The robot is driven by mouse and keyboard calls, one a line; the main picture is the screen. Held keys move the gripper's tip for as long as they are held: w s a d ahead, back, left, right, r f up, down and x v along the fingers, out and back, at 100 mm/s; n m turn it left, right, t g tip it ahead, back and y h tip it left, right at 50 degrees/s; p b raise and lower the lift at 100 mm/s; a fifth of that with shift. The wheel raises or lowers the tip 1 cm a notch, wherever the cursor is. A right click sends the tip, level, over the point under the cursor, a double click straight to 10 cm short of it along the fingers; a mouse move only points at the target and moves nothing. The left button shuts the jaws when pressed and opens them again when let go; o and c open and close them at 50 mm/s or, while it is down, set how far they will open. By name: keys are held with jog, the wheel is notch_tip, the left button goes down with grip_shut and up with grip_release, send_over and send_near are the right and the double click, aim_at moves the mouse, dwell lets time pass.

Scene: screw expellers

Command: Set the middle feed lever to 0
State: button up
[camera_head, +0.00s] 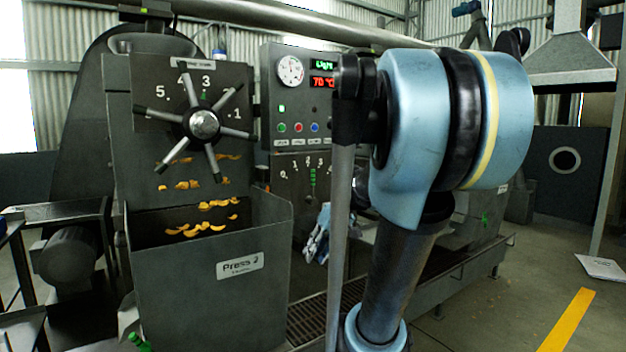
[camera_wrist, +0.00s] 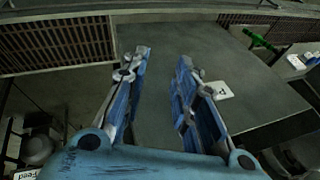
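My gripper (camera_head: 318,235) hangs low in the middle of the head view, in front of the machine, partly beside my own arm. In the wrist view my gripper (camera_wrist: 160,95) has its two blue fingers wide apart, with nothing between them. A panel with a white number scale (camera_head: 305,163) and a column of green marks stands behind and above my gripper. My arm hides the panel's right part. No feed lever can be told for certain. A green handle (camera_wrist: 262,42) shows in the wrist view, apart from the fingers. A label reading "Feed" (camera_wrist: 13,150) shows at the lower left.
A numbered plate with a spoked handwheel (camera_head: 204,124) and the "Press 2" bin (camera_head: 205,290) stand at left. A box with a gauge and red and green displays (camera_head: 290,85) is above the scale. A grating (camera_head: 310,322) lies below. Open floor is at right.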

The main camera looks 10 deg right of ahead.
jog(key=w+d+r+n+t+y, duration=0.15)
jog(key=w+r, duration=0.25)
jog(key=w, duration=0.4)
jog(key=w+d+r+n+y, duration=0.1)
jog(key=w+r+y, duration=0.15)
jog(key=w, duration=0.45)
jog(key=w+d+r+n+t+y, duration=0.15)
jog(key=w+r, duration=0.25)
jog(key=w, duration=0.4)
jog(key=n+t+y, duration=0.4)
jog(key=n+y, duration=0.1)
send_near(313, 183)
jog(key=s+d+r, duration=0.2)
jog(key=d+r, duration=0.2)
jog(key=d, duration=0.3)
jog(key=x, duration=1.7)
jog(key=shift+s+a+f, duration=0.25)
jog(key=shift+a+f, duration=0.05)
jog(key=shift+a, duration=0.1)
grip_shut()
